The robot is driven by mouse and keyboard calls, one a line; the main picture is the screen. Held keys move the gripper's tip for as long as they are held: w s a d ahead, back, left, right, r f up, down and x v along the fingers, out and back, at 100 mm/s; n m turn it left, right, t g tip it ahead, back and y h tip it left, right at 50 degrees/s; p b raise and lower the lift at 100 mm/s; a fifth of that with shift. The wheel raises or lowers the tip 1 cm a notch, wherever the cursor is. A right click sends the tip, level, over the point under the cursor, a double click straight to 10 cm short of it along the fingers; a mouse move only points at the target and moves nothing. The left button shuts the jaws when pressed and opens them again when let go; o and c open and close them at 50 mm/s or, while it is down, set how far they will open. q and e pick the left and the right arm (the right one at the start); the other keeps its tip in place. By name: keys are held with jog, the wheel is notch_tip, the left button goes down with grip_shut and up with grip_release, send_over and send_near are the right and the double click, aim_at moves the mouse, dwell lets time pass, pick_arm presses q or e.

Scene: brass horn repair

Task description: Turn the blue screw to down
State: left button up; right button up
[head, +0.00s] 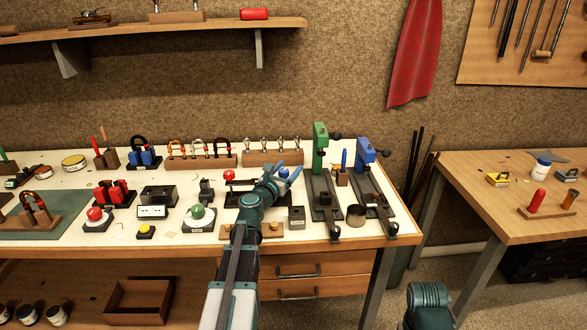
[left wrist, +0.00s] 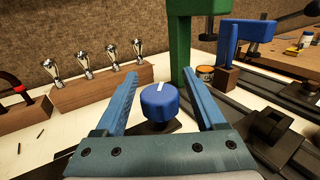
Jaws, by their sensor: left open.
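The blue screw (left wrist: 160,102) is a round knob with a short white line on its top face. In the left wrist view it stands between the two fingers of my left gripper (left wrist: 160,78), with a gap visible on each side. The white line lies near the far part of the top, slightly slanted. In the head view the blue screw (head: 284,173) shows small between the fingers of my left gripper (head: 283,168), above the white tabletop. My left gripper is open. Its wrist hides part of what is under the screw. My right gripper is out of view.
A green clamp (head: 320,150) and a blue clamp (head: 364,155) stand on rails to the right. A wooden block with metal pieces (head: 272,158) stands behind. A red knob (head: 229,175) and green ball (head: 198,211) are to the left. A grey block (head: 296,217) sits nearer.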

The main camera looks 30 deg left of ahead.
pick_arm(q)
grip_shut()
dwell(0.4)
jog(key=shift+n+y, duration=0.3)
jog(key=shift+y, duration=0.1)
